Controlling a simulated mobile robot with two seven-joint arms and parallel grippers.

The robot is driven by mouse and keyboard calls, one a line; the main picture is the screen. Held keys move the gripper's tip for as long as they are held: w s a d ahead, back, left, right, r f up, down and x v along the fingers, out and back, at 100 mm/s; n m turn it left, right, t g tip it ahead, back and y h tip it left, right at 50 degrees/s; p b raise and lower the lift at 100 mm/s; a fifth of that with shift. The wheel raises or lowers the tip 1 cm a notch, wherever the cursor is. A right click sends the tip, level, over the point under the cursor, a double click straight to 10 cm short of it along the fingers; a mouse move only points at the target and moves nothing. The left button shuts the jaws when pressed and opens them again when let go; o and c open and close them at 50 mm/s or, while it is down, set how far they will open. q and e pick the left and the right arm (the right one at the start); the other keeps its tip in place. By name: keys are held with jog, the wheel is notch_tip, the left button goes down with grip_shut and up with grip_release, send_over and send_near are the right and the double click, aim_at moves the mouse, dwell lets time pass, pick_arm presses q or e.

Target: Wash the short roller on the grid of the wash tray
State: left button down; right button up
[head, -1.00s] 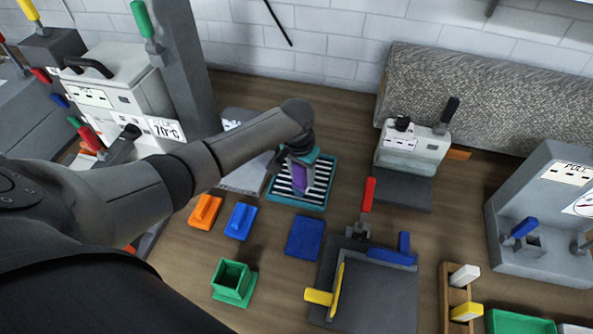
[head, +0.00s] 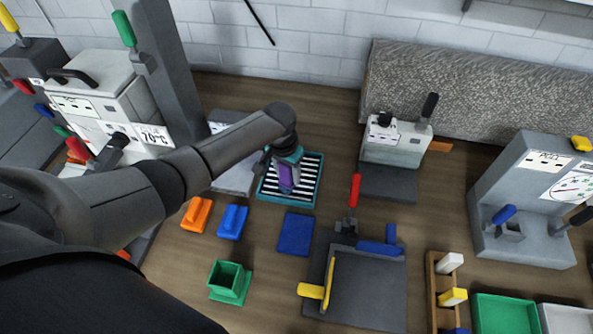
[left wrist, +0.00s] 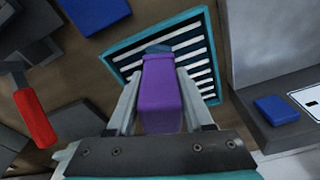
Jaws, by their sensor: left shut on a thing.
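My left gripper (head: 286,176) is over the wash tray (head: 262,192), which has a teal rim and a black-and-white striped grid. It is shut on a purple handle (left wrist: 162,95), with a finger on either side. A small blue-grey end (left wrist: 158,49) shows beyond the handle, against the grid; I take this held thing to be the short roller. The tray also shows in the left wrist view (left wrist: 116,58). Whether the roller touches the grid is hard to tell. My right gripper is not in view.
Orange (head: 197,214) and blue (head: 232,221) blocks, a blue pad (head: 295,234) and a green holder (head: 230,281) lie in front of the tray. A white machine (head: 392,142) stands to its right, and a 70°C machine (head: 100,100) to its left.

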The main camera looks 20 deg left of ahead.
pick_arm(q)
jog(key=shift+s+a+p, duration=0.25)
jog(key=shift+a+p, duration=0.05)
jog(key=shift+a, duration=0.7)
jog(key=shift+s+a+p, duration=0.25)
jog(key=shift+a+p, duration=0.05)
jog(key=shift+a, duration=0.65)
jog(key=shift+w+d+p, duration=0.2)
jog(key=shift+w+d, duration=0.05)
jog(key=shift+d, duration=0.85)
jog(key=shift+w+d+p, duration=0.2)
jog(key=shift+d, duration=0.9)
jog(key=shift+w+d, duration=0.25)
jog(key=shift+d, duration=0.55)
jog(key=shift+w+d, duration=0.2)
jog(key=shift+d, duration=0.6)
jog(key=shift+s+a+f+p, duration=0.1)
jog(key=shift+s+a+p, duration=0.15)
jog(key=shift+a, duration=0.45)
jog(key=shift+s+a+r+p, duration=0.1)
jog(key=shift+a+p, duration=0.15)
jog(key=shift+a, duration=0.45)
jog(key=shift+s+a+f+p, duration=0.1)
jog(key=shift+s+a+p, duration=0.15)
jog(key=shift+a, duration=0.45)
